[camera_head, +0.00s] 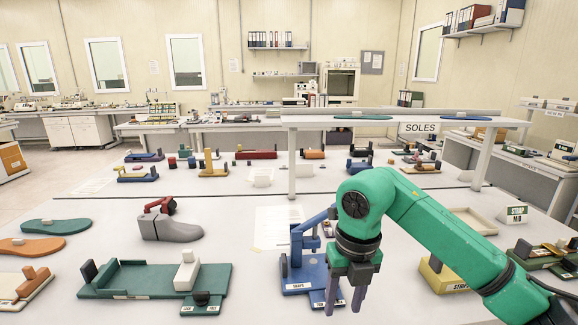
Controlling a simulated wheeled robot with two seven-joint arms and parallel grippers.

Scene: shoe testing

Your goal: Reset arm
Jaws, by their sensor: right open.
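My right arm (430,222) is green and comes in from the right side of the head view. My right gripper (345,300) points down and is open, with dark fingers. It is in front of the right part of a blue fixture (300,270) and hides some of it. Whether the fingers touch the fixture I cannot tell. My left arm and left gripper are not in the view.
A green fixture (135,279) and a grey shoe last (170,229) stand to the left. Green (56,226) and orange (30,246) soles lie at the far left. A yellow block (440,276) and a beige tray (472,221) are at right. A raised shelf marked SOLES (419,127) stands behind.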

